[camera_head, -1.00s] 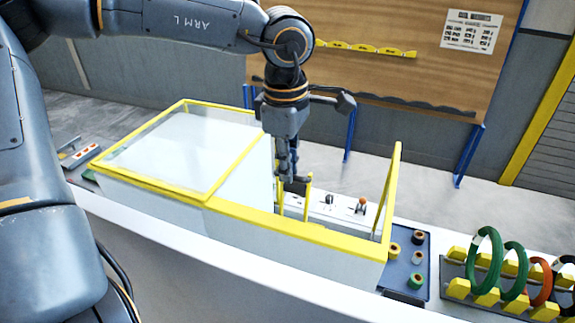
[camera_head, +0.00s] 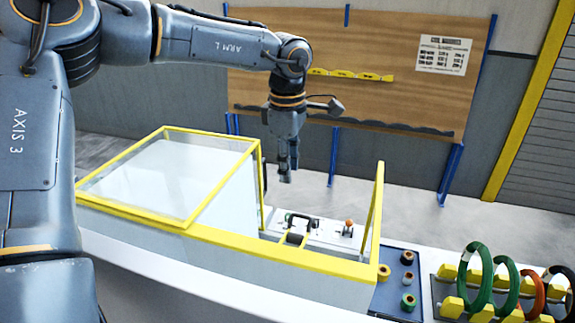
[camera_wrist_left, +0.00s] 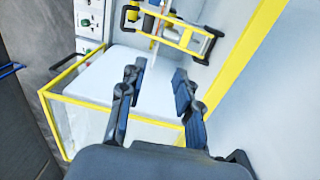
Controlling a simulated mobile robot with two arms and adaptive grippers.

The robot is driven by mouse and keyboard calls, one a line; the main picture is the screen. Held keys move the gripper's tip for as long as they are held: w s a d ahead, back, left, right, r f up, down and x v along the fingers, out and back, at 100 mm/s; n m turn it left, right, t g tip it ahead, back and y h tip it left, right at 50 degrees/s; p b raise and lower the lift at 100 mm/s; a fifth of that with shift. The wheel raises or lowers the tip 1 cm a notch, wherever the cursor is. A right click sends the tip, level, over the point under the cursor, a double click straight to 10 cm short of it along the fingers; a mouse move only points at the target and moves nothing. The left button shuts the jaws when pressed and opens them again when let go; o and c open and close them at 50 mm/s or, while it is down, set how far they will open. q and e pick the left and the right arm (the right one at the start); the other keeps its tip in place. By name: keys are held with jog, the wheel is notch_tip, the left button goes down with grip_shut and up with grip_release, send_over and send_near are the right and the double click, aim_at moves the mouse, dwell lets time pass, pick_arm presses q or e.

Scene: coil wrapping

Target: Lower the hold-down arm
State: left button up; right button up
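The hold-down arm (camera_head: 283,238) is a small yellow frame with dark parts, inside the machine's yellow-edged enclosure. It lies low in the head view. It also shows at the top of the wrist view as a yellow frame (camera_wrist_left: 180,35) with black ends. My left gripper (camera_head: 287,178) hangs fingers down above the enclosure, clear of the hold-down arm. In the wrist view the two fingers of my left gripper (camera_wrist_left: 157,78) are apart with nothing between them. My right gripper is not in view.
A clear guard (camera_head: 170,175) with yellow edges covers the machine's left part. A yellow post (camera_head: 373,212) stands at its right. A blue tray (camera_head: 400,305) with small spools and a rack of coils (camera_head: 480,275) are further right. A brown board (camera_head: 350,90) stands behind.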

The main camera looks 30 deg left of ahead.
pick_arm(q)
jog(key=shift+r, duration=0.1)
notch_tip(320, 180, up, 12)
jog(key=shift+s, duration=0.4)
jog(key=shift+d, duration=0.15)
dwell(0.3)
